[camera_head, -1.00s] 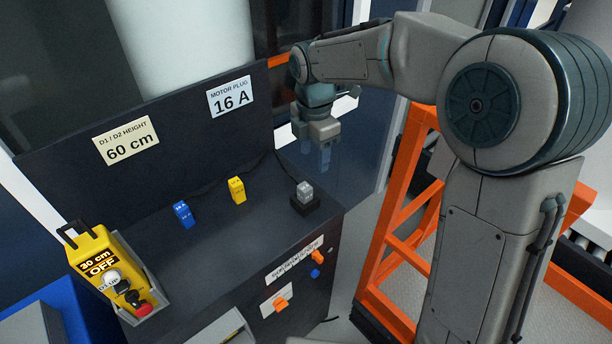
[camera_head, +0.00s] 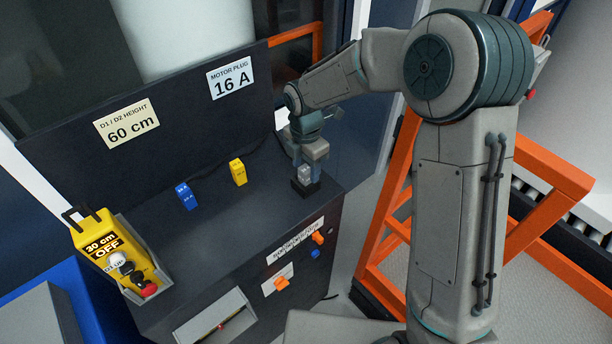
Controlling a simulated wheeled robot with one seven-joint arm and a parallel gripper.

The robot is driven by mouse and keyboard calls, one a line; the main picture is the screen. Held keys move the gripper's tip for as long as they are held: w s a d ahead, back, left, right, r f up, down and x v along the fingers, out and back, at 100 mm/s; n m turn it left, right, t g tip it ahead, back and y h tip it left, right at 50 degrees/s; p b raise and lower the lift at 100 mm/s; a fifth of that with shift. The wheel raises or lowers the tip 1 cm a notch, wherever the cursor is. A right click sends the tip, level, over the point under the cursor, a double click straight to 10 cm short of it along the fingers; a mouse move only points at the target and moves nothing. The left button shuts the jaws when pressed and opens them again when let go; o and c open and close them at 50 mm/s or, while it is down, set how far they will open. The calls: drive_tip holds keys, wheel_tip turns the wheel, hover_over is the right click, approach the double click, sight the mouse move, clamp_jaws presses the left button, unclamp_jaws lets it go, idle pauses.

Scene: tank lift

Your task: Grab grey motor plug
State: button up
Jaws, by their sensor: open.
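The grey motor plug (camera_head: 304,174) stands upright in a black base (camera_head: 305,188) at the right end of the dark bench top. My gripper (camera_head: 308,164) points down right over the grey plug, its open fingers at the plug's upper part. One finger shows on each side of the plug as far as I can see. Whether the fingers touch it I cannot tell.
A yellow plug (camera_head: 238,172) and a blue plug (camera_head: 186,196) stand to the left on the bench (camera_head: 240,222). A yellow control box (camera_head: 108,250) is at the left front. A dark back panel (camera_head: 150,155) carries two signs. An orange frame (camera_head: 380,250) stands at the right.

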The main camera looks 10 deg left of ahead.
drive_tip(key=shift+f, duration=1.2)
drive_tip(key=c, duration=1.1)
drive_tip(key=shift+r, duration=0.1)
